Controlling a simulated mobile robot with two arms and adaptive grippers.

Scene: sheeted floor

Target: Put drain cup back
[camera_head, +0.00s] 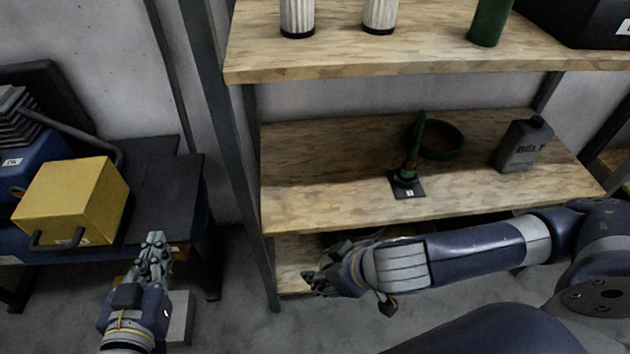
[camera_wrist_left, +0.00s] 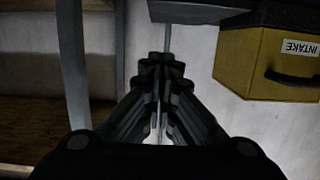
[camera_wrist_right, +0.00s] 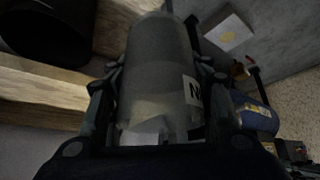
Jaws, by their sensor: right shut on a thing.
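My right gripper (camera_head: 318,284) is in front of the lower shelf. In the right wrist view its fingers (camera_wrist_right: 158,85) are shut around a smoky, translucent cylinder (camera_wrist_right: 155,70) with a white label, seemingly the drain cup. In the head view I cannot make the cylinder out behind the hand. The label is only partly readable. My left gripper (camera_head: 156,250) is low, between the blue bench and the shelf rack. Its fingers (camera_wrist_left: 160,75) come together with nothing between them in the left wrist view.
The middle shelf (camera_head: 320,160) holds a green upright piece on a black base (camera_head: 407,186), a dark green ring (camera_head: 440,140) and a grey BELT bottle (camera_head: 522,145). White cylinders (camera_head: 297,15) stand above. A yellow box (camera_head: 70,200) sits left. The middle shelf's left part is clear.

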